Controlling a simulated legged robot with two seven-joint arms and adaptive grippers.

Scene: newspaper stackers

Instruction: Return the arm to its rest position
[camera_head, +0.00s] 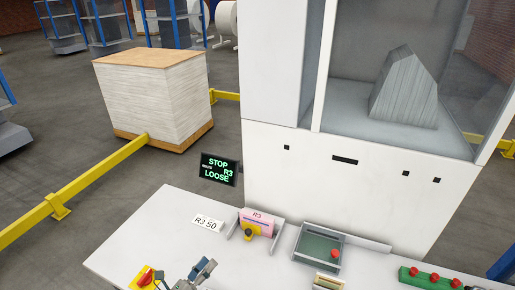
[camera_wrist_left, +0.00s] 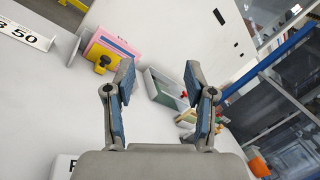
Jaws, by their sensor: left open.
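My left gripper (camera_head: 203,270) shows at the bottom of the head view, low over the white table (camera_head: 160,225). In the left wrist view its two fingers (camera_wrist_left: 160,85) are spread apart with nothing between them. The stack also shows in the left wrist view (camera_wrist_left: 115,45). My right gripper is in neither view.
A green-lined tray (camera_head: 318,247) with a red knob sits right of the holder. A green box with red buttons (camera_head: 430,277) is at the right. A yellow base with a red button (camera_head: 146,278) is near the gripper. A STOP R3 LOOSE display (camera_head: 219,169) stands behind the table.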

